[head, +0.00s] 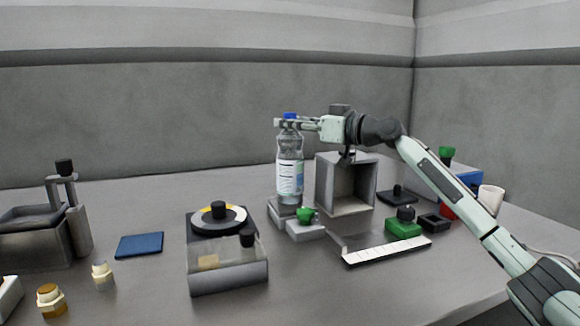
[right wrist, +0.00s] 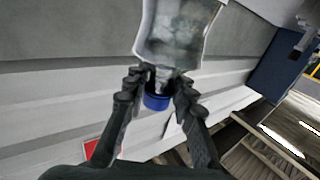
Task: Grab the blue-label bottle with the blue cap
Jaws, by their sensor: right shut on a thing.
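The blue-label bottle (head: 290,177) is clear, with a white and blue label and a blue cap (head: 290,116). It stands upright in the head view, its base at a grey stand (head: 284,212); I cannot tell if it touches the stand. My right gripper (head: 284,124) comes in from the right and is shut on the bottle's neck just below the cap. In the right wrist view the fingers (right wrist: 158,88) close on both sides of the neck by the blue cap (right wrist: 156,102), and the bottle body (right wrist: 178,35) extends beyond. My left gripper is not in view.
Right of the bottle stands an open grey box (head: 346,208) under my right arm. A green-knobbed block (head: 305,230) is in front of the stand. A device with a yellow-ringed disc (head: 218,219) stands to the left. A blue pad (head: 139,245) lies farther left.

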